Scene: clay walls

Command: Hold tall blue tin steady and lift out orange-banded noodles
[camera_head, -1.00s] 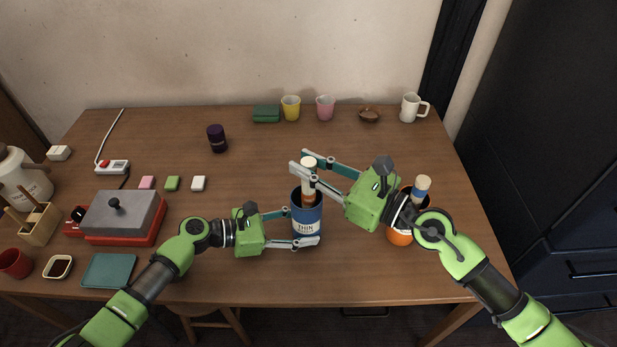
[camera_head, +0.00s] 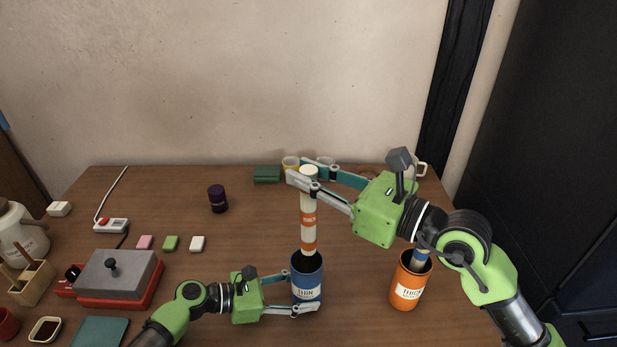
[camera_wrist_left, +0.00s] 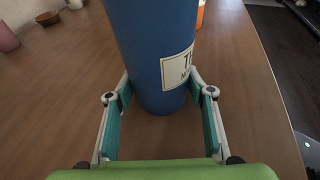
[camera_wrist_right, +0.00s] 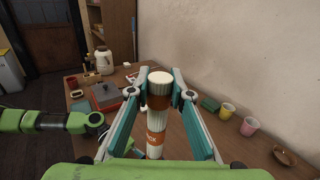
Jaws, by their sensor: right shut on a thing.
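The tall blue tin (camera_head: 307,277), labelled THIN, stands upright on the table. My left gripper (camera_head: 303,291) has its spread fingers on either side of the tin; in the left wrist view the tin (camera_wrist_left: 150,50) is between the fingers (camera_wrist_left: 160,88), and I cannot tell whether they touch it. My right gripper (camera_head: 297,173) is shut on the upper end of the orange-banded noodles (camera_head: 308,215) and holds them upright above the blue tin. Their lower end is at about the tin's mouth. The noodles also show in the right wrist view (camera_wrist_right: 157,120).
An orange tin (camera_head: 405,290) labelled THICK, holding a blue-banded bundle (camera_head: 420,258), stands under my right arm. A dark purple jar (camera_head: 217,199) is at the back left. A red-and-grey appliance (camera_head: 117,278) is at the left. Cups line the back edge.

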